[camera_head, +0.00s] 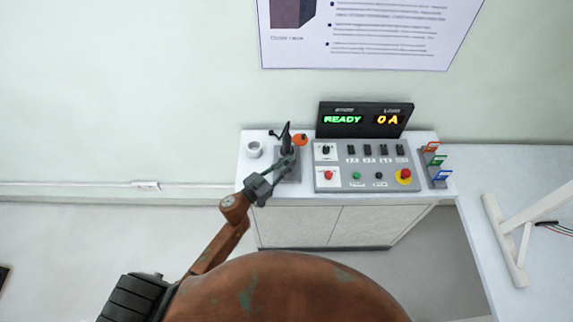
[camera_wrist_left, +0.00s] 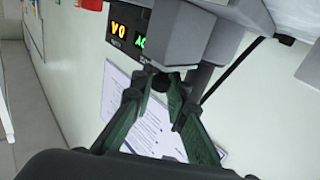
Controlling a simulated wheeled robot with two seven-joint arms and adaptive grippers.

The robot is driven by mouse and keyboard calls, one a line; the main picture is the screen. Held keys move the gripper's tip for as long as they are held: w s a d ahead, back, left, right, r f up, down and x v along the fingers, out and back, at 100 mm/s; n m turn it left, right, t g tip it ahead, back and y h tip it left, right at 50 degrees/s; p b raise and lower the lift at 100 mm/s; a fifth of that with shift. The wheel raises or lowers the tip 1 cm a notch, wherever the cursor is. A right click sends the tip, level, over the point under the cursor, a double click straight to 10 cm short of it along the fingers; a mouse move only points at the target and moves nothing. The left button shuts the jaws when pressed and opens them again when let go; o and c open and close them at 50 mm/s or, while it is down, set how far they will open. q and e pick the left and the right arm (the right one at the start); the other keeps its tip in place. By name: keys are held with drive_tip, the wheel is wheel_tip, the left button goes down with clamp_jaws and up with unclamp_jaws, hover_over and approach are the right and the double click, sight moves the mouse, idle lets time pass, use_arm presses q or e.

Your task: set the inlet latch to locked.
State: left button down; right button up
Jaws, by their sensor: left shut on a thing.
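A grey unit (camera_head: 292,174) with an upright black part (camera_head: 286,138) stands at the left of the bench top, beside an orange-red round piece (camera_head: 300,140). I take this to be the inlet with its latch; the latch's setting cannot be read. My left gripper (camera_head: 285,164) reaches it from the front left. In the left wrist view, the green fingers (camera_wrist_left: 170,84) are shut on a small dark knob (camera_wrist_left: 162,82) below a grey block (camera_wrist_left: 182,32). The fingers partly hide the knob. My right gripper is not in view.
A control panel (camera_head: 365,178) with switches and buttons sits right of the unit. The display (camera_head: 362,119) behind it reads READY and 0 A. A rack with coloured pieces (camera_head: 433,166) is at the right end.

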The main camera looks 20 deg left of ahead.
use_arm(q)
drive_tip(key=shift+w+a, duration=0.25)
drive_tip(key=shift+w, duration=0.7)
drive_tip(key=c, duration=1.9)
unclamp_jaws()
drive_tip(key=v, duration=1.2)
